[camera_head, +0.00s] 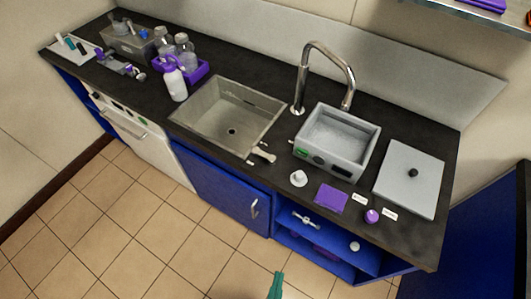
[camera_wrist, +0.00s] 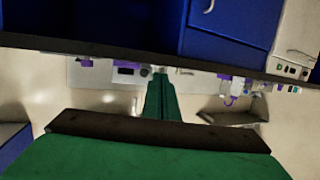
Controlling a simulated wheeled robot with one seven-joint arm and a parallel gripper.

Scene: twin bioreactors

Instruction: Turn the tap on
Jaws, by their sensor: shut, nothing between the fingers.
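The chrome tap (camera_head: 325,62) rises behind the counter between the sink and a grey bath, its curved spout bending over to the right. The sink (camera_head: 215,115) is grey and looks empty. A small pale lever-like piece (camera_head: 262,154) lies at the sink's front right corner; I cannot tell if it belongs to the tap. I see no water flowing. My gripper (camera_head: 277,283) shows as a green tip at the bottom edge, in front of the counter and well away from the tap. In the wrist view my gripper (camera_wrist: 160,78) is shut and empty, its green fingers together.
The grey bath (camera_head: 365,165) stands right of the tap, with a flat plate (camera_head: 410,178) beside it. A purple rack (camera_head: 200,72) with bottles and a white bottle (camera_head: 175,82) stand left of the sink. Blue cabinets (camera_head: 222,185) line the front. The tiled floor before them is clear.

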